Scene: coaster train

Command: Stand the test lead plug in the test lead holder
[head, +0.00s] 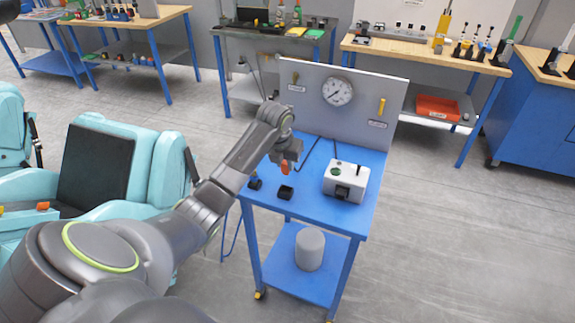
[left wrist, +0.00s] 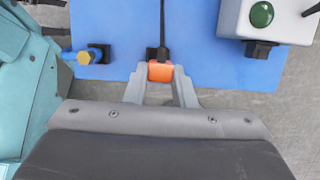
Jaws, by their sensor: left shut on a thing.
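The orange test lead plug (head: 285,168) is held between the fingers of my left gripper (head: 287,162), above the blue cart top. In the left wrist view the plug (left wrist: 160,71) sits between the two grey fingertips (left wrist: 160,80), with a black lead running up from it. A small black block (head: 286,192), which looks like the test lead holder, stands on the cart near its front edge, below the plug in the head view. In the left wrist view this block (left wrist: 152,53) is mostly hidden behind the plug. The plug appears apart from it. My right gripper is not in view.
A white box (head: 346,181) with a green button stands to the right on the cart (head: 310,150). A blue fitting with a yellow part (left wrist: 87,56) is to the left. A grey panel with a gauge (head: 337,91) rises behind. Teal seats (head: 125,150) stand left.

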